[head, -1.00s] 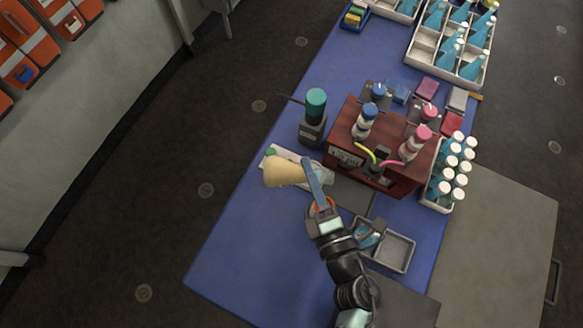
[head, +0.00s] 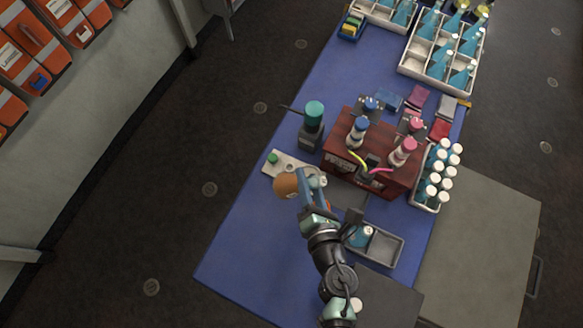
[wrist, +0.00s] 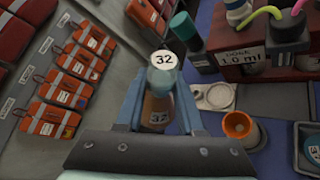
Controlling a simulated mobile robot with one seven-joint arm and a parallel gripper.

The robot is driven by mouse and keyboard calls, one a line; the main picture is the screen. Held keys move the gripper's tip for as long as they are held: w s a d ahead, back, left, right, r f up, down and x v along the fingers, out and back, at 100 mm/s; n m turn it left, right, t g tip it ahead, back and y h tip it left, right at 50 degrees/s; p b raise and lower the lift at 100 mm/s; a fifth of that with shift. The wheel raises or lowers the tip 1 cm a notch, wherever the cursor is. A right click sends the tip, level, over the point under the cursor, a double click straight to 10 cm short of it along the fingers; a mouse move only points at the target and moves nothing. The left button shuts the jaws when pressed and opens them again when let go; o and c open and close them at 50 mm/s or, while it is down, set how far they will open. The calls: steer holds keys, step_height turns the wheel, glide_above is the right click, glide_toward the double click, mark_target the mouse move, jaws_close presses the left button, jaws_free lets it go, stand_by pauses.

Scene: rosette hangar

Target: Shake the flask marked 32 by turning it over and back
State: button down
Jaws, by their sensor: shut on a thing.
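The flask marked 32 is between my gripper's fingers in the wrist view (wrist: 159,103). Its white disc and its side label both read 32, and brown liquid shows in its clear body. The fingers (wrist: 159,110) flank the flask in the wrist view. Its exact tilt is hard to tell.
An orange-rimmed cup (wrist: 240,128) stands close on the right. Behind are a dark device with a teal top (head: 313,125) and a red-brown stand (head: 345,150) with bottles. A grey tray (head: 385,247) lies near my arm. The blue table's left front (head: 240,240) is clear.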

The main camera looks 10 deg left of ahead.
steer(key=shift+r+n+h+p, duration=0.3)
steer(key=shift+r+n+p, duration=0.15)
steer(key=shift+p, duration=0.65)
steer(key=n+h+p, duration=0.1)
steer(key=p, duration=0.2)
steer(key=shift+a+r+n+g, duration=0.1)
steer(key=shift+n+g, duration=0.15)
steer(key=shift+g, duration=0.15)
steer(key=n+h+p, duration=0.2)
steer(key=p, duration=0.2)
steer(key=shift+f+n+h, duration=0.5)
steer(key=shift+h, duration=0.1)
